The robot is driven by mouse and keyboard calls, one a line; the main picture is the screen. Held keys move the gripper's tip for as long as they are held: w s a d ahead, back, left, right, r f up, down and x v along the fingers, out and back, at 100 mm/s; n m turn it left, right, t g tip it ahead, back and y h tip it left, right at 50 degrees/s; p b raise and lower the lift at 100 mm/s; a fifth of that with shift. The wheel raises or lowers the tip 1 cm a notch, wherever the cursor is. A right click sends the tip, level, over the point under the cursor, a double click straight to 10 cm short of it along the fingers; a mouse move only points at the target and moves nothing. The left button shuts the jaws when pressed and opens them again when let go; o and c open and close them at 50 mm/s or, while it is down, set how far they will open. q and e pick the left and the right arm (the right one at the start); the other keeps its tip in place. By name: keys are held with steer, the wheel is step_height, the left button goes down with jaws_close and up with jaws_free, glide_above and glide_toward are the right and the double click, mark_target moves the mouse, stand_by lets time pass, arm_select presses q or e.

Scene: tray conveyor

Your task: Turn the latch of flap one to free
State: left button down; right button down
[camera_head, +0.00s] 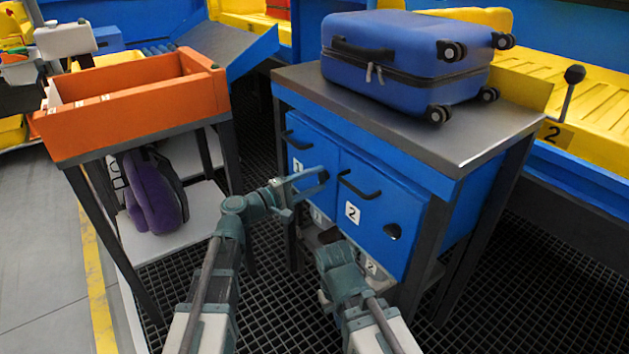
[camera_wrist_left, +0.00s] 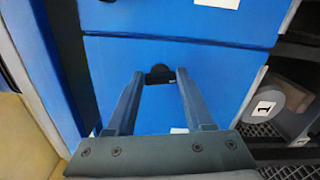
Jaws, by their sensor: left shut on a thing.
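Flap one (camera_head: 312,150) is a blue front panel with a black bar handle and a white label 1, on the left of the cabinet. It is closed. Its latch (camera_wrist_left: 160,75) is a small black piece, seen between my left fingertips in the left wrist view. My left gripper (camera_head: 322,177) reaches the right lower part of flap one and is shut on the latch. The fingers partly hide the latch in the head view, so its turn angle is unclear. My right gripper (camera_head: 338,252) is low in front of flap two; its fingers cannot be made out.
Flap two (camera_head: 375,205), with its own handle and dark latch, adjoins on the right. A blue suitcase (camera_head: 390,55) lies on the cabinet top (camera_head: 480,135). An orange tray (camera_head: 140,120) on a stand is at left, with a purple bag (camera_head: 152,195) below. Dark grating covers the floor.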

arm_select(q)
steer(key=shift+f+m, duration=0.1)
steer(key=shift+m, duration=0.8)
steer(key=shift+c, duration=1.4)
jaws_free()
steer(key=v, duration=1.4)
steer(key=shift+d, duration=0.1)
